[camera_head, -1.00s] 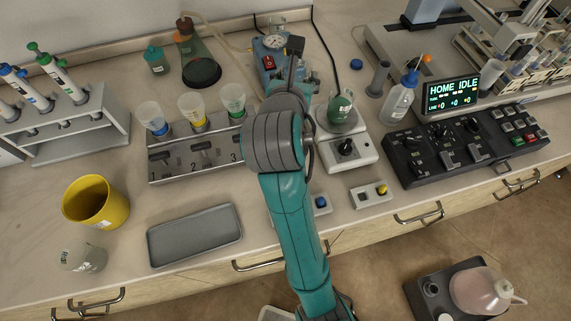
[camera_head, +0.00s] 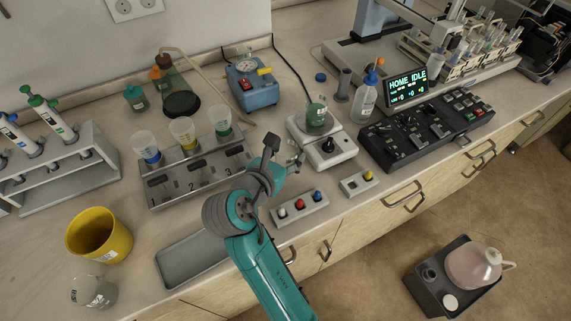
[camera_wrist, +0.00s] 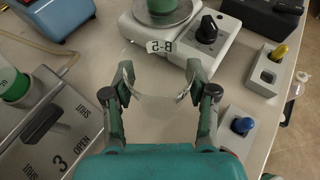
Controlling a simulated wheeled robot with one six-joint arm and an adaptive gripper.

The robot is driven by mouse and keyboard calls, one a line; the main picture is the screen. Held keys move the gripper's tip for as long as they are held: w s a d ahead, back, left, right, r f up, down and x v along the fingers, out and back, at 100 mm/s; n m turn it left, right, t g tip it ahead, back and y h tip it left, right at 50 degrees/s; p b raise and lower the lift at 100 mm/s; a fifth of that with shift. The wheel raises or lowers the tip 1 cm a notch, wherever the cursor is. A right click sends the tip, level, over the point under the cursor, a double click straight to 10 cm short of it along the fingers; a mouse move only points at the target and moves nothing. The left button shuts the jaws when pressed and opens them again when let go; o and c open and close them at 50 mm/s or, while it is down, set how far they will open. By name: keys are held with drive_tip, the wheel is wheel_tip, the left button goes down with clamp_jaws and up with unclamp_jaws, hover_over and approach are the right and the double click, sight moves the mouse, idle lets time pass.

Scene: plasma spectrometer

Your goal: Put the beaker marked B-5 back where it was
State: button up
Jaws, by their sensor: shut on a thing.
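My gripper (camera_wrist: 158,92) is shut on a clear glass beaker marked B-5 (camera_wrist: 158,108) in the wrist view. Its white tag reads B-5, upside down, just beyond the fingertips. The glass is very faint, and I see no coloured liquid in it. In the head view my gripper (camera_head: 293,162) is above the bench, in front of the white stirrer (camera_head: 338,148) and right of the numbered rack (camera_head: 190,182). The held beaker is hard to make out there. A beaker with green content (camera_head: 316,116) stands on the stirrer plate.
A button box (camera_head: 300,208) and a yellow-knob box (camera_head: 358,183) lie near the front edge. A grey tray (camera_head: 180,262), a yellow tub (camera_head: 98,235) and another clear beaker (camera_head: 92,291) are at left. A blue device (camera_head: 252,90) stands behind. Some bare bench lies between rack and stirrer.

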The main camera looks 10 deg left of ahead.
sight(286, 165)
drive_tip(key=shift+f, duration=1.8)
drive_tip(key=shift+f, duration=0.1)
drive_tip(key=o, duration=1.2)
drive_tip(key=shift+s+a+r, duration=0.1)
drive_tip(key=shift+s+r, duration=0.1)
drive_tip(key=shift+s, duration=0.05)
drive_tip(key=v, duration=1.1)
drive_tip(key=shift+s, duration=0.2)
